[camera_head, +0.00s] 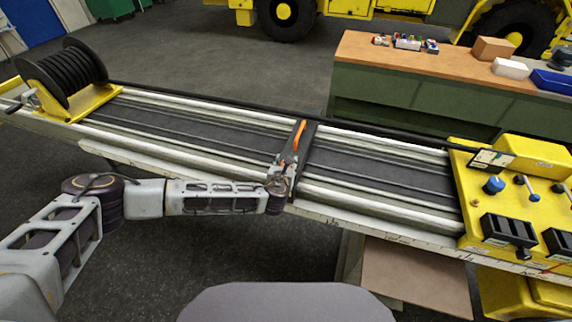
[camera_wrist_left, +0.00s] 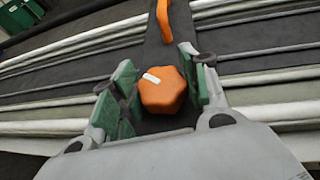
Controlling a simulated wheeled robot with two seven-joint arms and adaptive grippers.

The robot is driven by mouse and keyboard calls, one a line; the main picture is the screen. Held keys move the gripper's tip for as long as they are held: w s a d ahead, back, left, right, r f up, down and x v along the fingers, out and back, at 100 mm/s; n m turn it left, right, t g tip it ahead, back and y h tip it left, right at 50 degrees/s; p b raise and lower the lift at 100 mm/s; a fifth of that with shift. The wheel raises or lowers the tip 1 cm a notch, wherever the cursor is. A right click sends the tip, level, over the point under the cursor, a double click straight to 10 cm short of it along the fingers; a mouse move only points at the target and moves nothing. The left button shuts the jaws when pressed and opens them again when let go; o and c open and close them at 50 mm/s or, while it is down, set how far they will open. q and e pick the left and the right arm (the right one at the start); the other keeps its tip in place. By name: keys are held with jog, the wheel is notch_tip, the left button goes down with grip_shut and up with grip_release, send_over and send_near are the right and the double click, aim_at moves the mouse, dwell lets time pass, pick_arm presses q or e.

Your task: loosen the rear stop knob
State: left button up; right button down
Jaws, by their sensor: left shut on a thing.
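The orange stop knob (camera_wrist_left: 165,92) is lobed, with a white mark on its top. It sits on a dark crossbar (camera_head: 304,150) that lies across the boom's rails. My left gripper (camera_head: 287,170) is over the near part of this crossbar. In the left wrist view, its green-padded fingers (camera_wrist_left: 160,82) stand on both sides of the knob and are shut on it. In the head view the knob is largely hidden by the gripper. An orange lever (camera_head: 299,136) stands on the crossbar beyond the gripper. It also shows in the left wrist view (camera_wrist_left: 164,20). My right gripper is not in view.
A black hose reel (camera_head: 72,72) on a yellow stand is at the boom's left end. A yellow control panel (camera_head: 525,195) with knobs and levers is at the right end. Behind stands a wooden-topped bench (camera_head: 400,65) with boxes. The rails beside the crossbar are clear.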

pick_arm(q)
jog(key=n+y, duration=0.6)
jog(key=shift+g+y, duration=0.3)
jog(key=shift+y, duration=0.1)
jog(key=shift+n+g+y+b, duration=0.5)
jog(key=shift+n+g+y, duration=0.4)
jog(key=shift+n+y, duration=0.75)
jog(key=shift+n+g+y+b, duration=0.9)
jog(key=shift+n+y, duration=0.15)
jog(key=shift+n, duration=0.1)
jog(key=shift+w+n+g+y+b, duration=0.1)
jog(key=shift+n+g+y+b, duration=0.6)
jog(key=shift+n+g+b, duration=0.3)
jog(key=shift+r+n+g, duration=0.1)
jog(key=shift+n+g, duration=0.2)
jog(key=o, duration=1)
